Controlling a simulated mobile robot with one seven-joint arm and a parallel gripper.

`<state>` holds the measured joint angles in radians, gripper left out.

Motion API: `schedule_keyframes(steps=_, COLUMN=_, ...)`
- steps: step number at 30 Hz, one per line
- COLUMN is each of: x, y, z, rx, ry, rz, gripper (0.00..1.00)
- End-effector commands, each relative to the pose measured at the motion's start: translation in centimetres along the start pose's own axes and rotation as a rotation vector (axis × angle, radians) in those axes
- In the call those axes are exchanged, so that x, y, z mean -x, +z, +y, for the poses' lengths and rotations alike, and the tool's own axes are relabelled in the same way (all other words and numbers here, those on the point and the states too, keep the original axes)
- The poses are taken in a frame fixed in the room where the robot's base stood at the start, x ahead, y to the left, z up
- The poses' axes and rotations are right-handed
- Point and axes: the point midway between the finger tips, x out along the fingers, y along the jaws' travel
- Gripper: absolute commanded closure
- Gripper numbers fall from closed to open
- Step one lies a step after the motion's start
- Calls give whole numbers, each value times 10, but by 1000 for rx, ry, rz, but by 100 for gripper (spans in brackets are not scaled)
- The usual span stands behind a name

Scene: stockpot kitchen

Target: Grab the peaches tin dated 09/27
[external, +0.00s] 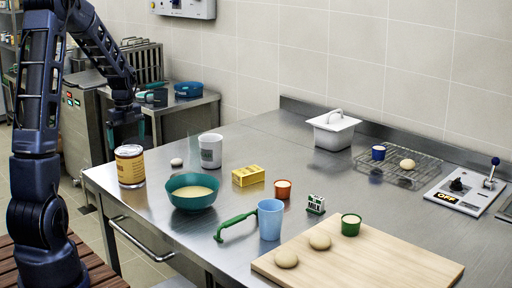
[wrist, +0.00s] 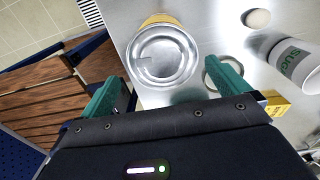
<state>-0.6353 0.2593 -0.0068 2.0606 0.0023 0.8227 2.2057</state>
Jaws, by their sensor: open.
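A tin (external: 130,170) with a yellow and brown label stands upright at the left end of the steel worktop. Its label text and date are too small to read in the external view. My gripper (external: 127,134) is above the tin, pointing down. In the wrist view my open gripper (wrist: 165,88) has one teal finger at each side, and the tin lies just beyond and between the fingertips, with nothing held.
A white mug marked SUGAR (external: 210,151), an egg-like white object (external: 176,162), a teal bowl (external: 193,200) and a yellow block (external: 248,175) stand right of the tin. A wooden board (external: 370,262) lies at the front right. The worktop's left edge is close to the tin.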

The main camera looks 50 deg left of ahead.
Motion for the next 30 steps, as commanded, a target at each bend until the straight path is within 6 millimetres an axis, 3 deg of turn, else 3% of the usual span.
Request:
schedule_keyframes(steps=6, x=-31, y=-1, z=0, rx=1, ry=1, rz=1, gripper=0)
schedule_keyframes(steps=16, x=-50, y=-1, z=-1, rx=1, ry=1, rz=1, gripper=0)
schedule_keyframes(steps=25, x=-88, y=-1, z=-3, rx=2, ry=1, rz=0, gripper=0)
schedule_keyframes(steps=30, x=-94, y=-1, z=-3, rx=2, ry=-1, rz=-1, gripper=0)
